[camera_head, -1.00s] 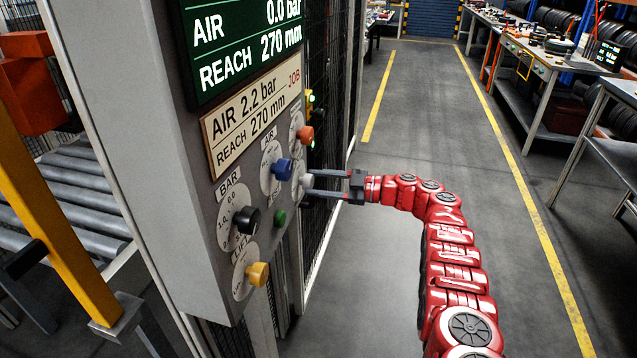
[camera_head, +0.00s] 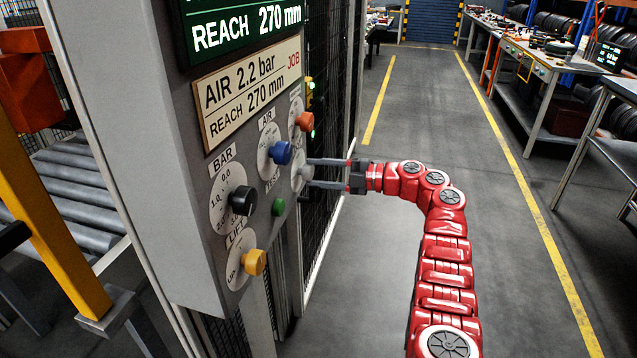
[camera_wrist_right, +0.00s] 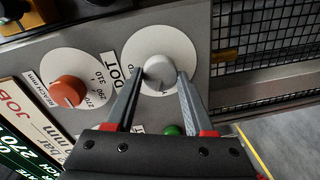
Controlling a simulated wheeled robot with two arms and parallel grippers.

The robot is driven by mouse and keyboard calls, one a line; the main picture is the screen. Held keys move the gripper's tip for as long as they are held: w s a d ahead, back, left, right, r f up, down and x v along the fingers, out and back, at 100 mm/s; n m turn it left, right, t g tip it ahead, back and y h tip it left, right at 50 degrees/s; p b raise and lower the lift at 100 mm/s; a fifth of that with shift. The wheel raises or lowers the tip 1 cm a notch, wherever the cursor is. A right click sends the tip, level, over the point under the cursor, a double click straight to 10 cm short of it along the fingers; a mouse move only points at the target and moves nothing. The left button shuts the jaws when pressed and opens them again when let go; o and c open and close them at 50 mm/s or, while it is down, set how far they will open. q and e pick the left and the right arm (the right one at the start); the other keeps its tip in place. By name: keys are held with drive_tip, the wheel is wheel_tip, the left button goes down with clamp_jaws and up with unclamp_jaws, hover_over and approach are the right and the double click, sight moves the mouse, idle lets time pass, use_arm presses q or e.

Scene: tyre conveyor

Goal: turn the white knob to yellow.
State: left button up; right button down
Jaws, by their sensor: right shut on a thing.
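The white knob (camera_wrist_right: 159,72) sits on a round white dial (camera_wrist_right: 182,48) on the grey control panel in the right wrist view. My right gripper (camera_wrist_right: 159,82) has its two fingers on either side of the knob, shut on it. In the head view the right gripper (camera_head: 309,172) reaches the panel from the right, and the white knob (camera_head: 305,171) shows between its fingertips. The dial's marks are small; I cannot read where the knob points or see a yellow mark. My left gripper is not in view.
Near the white knob are a blue knob (camera_head: 281,153), an orange-red knob (camera_head: 305,121), a black knob (camera_head: 243,201), a yellow knob (camera_head: 254,262) and a green button (camera_head: 278,207). A mesh fence (camera_head: 330,150) stands behind the panel. The aisle floor (camera_head: 440,110) is clear.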

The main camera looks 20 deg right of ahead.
drive_tip(key=n+b, duration=0.2)
drive_tip(key=n, duration=0.1)
drive_tip(key=shift+f, duration=0.25)
drive_tip(key=shift+r+n+h+b, duration=0.1)
drive_tip(key=shift+n+h+b, duration=0.2)
drive_tip(key=shift+n+b, duration=0.4)
drive_tip(key=shift+c, duration=1.4)
unclamp_jaws()
drive_tip(key=shift+r, duration=0.1)
drive_tip(key=v, duration=1.7)
drive_tip(key=shift+s+f, duration=0.25)
drive_tip(key=shift+s, duration=0.05)
